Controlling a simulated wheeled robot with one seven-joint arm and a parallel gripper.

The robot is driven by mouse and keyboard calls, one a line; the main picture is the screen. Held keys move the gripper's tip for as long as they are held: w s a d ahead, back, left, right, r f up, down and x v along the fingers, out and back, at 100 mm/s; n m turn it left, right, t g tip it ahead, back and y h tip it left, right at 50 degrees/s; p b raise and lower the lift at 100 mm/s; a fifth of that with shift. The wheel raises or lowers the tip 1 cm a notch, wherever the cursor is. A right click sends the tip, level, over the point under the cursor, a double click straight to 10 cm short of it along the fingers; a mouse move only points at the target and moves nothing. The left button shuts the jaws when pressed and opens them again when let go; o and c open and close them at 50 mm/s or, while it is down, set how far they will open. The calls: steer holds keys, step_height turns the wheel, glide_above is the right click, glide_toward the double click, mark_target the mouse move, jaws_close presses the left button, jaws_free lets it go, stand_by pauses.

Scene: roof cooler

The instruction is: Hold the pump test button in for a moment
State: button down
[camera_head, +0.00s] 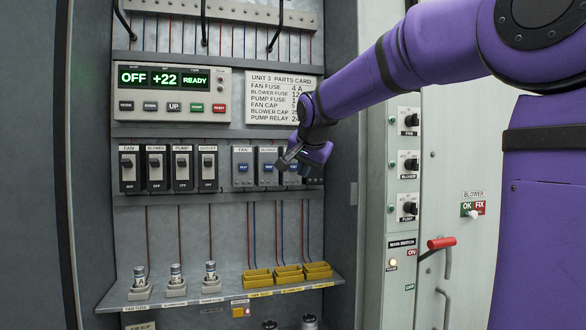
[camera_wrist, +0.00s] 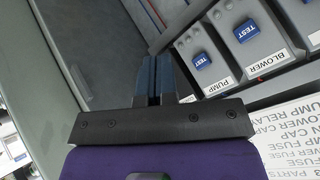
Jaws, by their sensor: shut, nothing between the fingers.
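The pump test button (camera_wrist: 202,60) is a small blue button marked TEST on a grey relay labelled PUMP, right of my fingers in the wrist view. The blower test button (camera_wrist: 240,31) sits beside it, farther right. My gripper (camera_wrist: 157,65) is shut and empty, its dark fingertips beside the pump relay and apart from its button in the picture. In the head view my gripper (camera_head: 283,162) is in front of the relay row and mostly hides the pump relay. The fan (camera_head: 242,168) and blower (camera_head: 268,168) test buttons show to its left.
A row of black switches (camera_head: 168,168) is left of the relays. Above are a display panel (camera_head: 172,92) and a parts card (camera_head: 277,95). A shelf with yellow trays (camera_head: 288,275) is below. The cabinet's right wall (camera_head: 343,120) stands close to my gripper.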

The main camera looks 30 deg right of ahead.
mark_target(295, 166)
steer(key=w+d, duration=0.2)
steer(key=w, duration=0.5)
steer(key=shift+w+d, duration=0.15)
steer(key=shift+w, duration=0.15)
stand_by(1.9)
steer(key=shift+w, duration=0.2)
steer(key=shift+w+d, duration=0.15)
steer(key=shift+w, duration=0.3)
stand_by(0.9)
steer(key=shift+s, duration=0.15)
stand_by(2.6)
steer(key=shift+s+a, duration=0.25)
steer(key=shift+s, duration=0.45)
